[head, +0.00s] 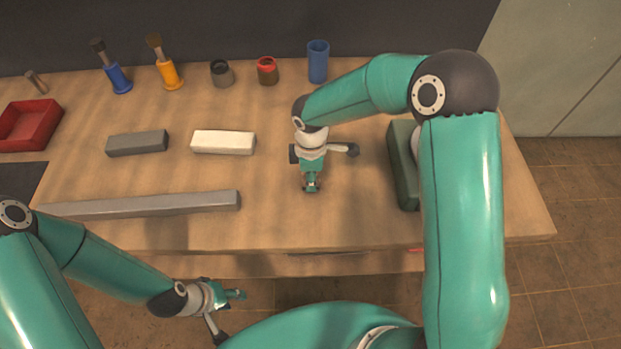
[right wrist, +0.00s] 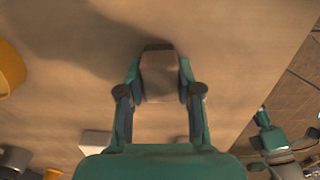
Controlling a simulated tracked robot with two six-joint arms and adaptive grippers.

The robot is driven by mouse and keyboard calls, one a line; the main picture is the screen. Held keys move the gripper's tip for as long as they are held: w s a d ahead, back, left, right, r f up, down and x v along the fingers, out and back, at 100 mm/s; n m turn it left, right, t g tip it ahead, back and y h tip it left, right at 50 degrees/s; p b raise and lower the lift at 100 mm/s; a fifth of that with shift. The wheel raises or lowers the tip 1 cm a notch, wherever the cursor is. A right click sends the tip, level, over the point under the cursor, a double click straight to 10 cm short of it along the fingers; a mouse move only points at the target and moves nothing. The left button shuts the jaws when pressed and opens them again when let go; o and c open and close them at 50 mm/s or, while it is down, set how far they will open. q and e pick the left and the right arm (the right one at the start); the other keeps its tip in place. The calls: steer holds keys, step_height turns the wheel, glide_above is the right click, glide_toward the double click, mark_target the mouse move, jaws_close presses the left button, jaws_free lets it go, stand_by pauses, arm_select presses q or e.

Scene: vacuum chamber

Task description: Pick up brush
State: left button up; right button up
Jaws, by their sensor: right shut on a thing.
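Two brushes stand at the back left of the table in the head view: one in a blue base (head: 117,78) with dark bristles, one in an orange base (head: 168,75) with brown bristles. My right gripper (head: 311,187) is over the middle of the table, well to the right of and in front of both. In the right wrist view its fingers are shut on a small grey-brown piece (right wrist: 159,72); I cannot tell what it belongs to. My left gripper (head: 238,295) is low, in front of the table's front edge; its jaws are too small to judge.
A white block (head: 223,142), a grey block (head: 137,143) and a long grey bar (head: 140,205) lie left of my right gripper. A dark cup (head: 222,74), a red-rimmed cup (head: 267,71) and a blue cup (head: 318,62) stand behind. A red tray (head: 28,125) is far left, a green block (head: 403,165) right.

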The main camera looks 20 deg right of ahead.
jaws_close()
steer(key=shift+r, duration=0.2)
step_height(320, 180, up, 20)
steer(key=shift+f+b, duration=0.15)
steer(key=shift+b, duration=0.3)
steer(key=shift+o, duration=2.3)
jaws_free()
steer(key=c, duration=0.5)
